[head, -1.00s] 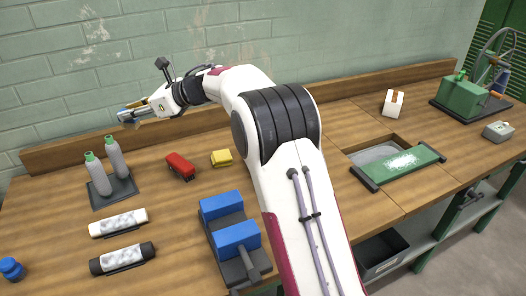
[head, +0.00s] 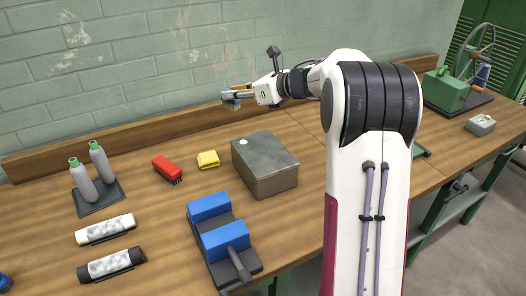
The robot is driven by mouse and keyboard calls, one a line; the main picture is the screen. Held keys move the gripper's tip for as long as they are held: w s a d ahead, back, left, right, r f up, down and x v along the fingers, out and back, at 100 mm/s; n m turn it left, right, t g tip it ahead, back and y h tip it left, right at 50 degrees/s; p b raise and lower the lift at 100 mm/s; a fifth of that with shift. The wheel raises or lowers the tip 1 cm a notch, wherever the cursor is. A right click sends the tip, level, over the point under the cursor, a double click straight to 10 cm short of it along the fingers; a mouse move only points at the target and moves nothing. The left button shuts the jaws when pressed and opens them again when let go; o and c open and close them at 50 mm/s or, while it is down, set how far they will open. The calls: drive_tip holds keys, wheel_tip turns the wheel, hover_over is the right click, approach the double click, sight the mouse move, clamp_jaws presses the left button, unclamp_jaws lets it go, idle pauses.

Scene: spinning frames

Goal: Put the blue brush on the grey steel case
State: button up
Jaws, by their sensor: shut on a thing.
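My gripper (head: 238,95) is shut on the blue brush (head: 231,105), which shows only as a small blue shape at the fingertips. It holds the brush in the air toward the back wall, above and a little left of the case in the picture. The grey steel case (head: 272,180) stands on the wooden bench, left of my arm. Its flat top is bare except for a small white round spot near the back left corner.
A blue vise (head: 224,240) stands in front of the case. A yellow block (head: 208,159) and a red brush (head: 167,168) lie left of it. Two grey bottles (head: 104,163) stand on a dark tray farther left. A green machine (head: 446,92) stands at the back right.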

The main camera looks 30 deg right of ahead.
drive_tip(key=s+d+f+m+h, duration=0.1)
drive_tip(key=s+d+f, duration=0.2)
drive_tip(key=s+d, duration=0.3)
drive_tip(key=shift+s+d+f+h, duration=0.2)
drive_tip(key=shift+s+h, duration=0.1)
drive_tip(key=shift+s, duration=0.35)
drive_tip(key=shift+f, duration=0.1)
hover_over(267, 153)
drive_tip(key=shift+f, duration=3.05)
drive_tip(key=shift+f, duration=0.1)
drive_tip(key=shift+f, duration=1.75)
drive_tip(key=shift+f, duration=0.1)
